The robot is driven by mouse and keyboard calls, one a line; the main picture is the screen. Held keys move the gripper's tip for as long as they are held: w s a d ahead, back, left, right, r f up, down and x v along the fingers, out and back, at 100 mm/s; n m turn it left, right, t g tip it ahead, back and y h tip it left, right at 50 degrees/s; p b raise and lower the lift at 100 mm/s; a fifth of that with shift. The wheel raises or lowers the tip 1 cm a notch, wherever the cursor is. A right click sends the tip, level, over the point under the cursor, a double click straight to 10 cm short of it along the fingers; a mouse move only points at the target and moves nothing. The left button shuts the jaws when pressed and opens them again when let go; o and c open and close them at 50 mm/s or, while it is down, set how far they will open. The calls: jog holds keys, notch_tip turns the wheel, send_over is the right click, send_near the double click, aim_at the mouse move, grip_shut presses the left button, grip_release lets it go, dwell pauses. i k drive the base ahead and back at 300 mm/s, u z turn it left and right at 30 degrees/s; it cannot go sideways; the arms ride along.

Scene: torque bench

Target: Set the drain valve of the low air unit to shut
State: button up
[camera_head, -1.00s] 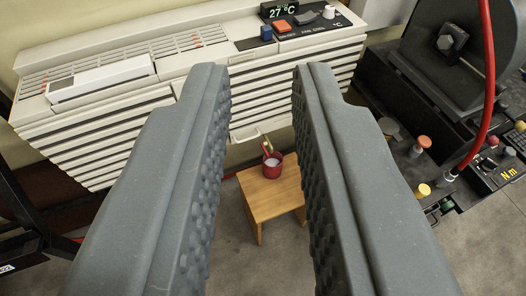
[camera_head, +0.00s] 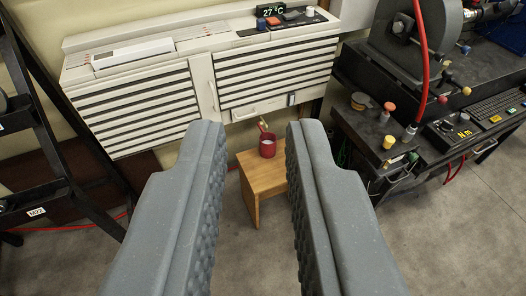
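The low air unit (camera_head: 130,99) is a wide cream cabinet with dark slats along the wall, at upper left and centre. A pale bar-shaped part (camera_head: 258,109) and a small dark-framed part (camera_head: 291,99) sit on its lower edge. A thin pale and reddish piece (camera_head: 262,127) shows just below, above a red mug (camera_head: 267,149); I cannot tell if it is the drain valve or stands in the mug. My gripper (camera_head: 252,145) is open and empty, its two grey fingers framing the mug from nearer the camera.
The mug stands on a small wooden stool (camera_head: 262,180). A control panel (camera_head: 290,20) with red and blue buttons and a 27 °C display tops the unit. A dark bench (camera_head: 345,118) with knobs and a red hose (camera_head: 421,60) is right. A black frame (camera_head: 50,145) stands left. Grey floor is open.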

aim_at(260, 124)
jog(key=z, duration=0.25)
jog(key=k, duration=0.25)
jog(key=u, duration=1)
jog(key=i, duration=1.6)
jog(key=z, duration=0.65)
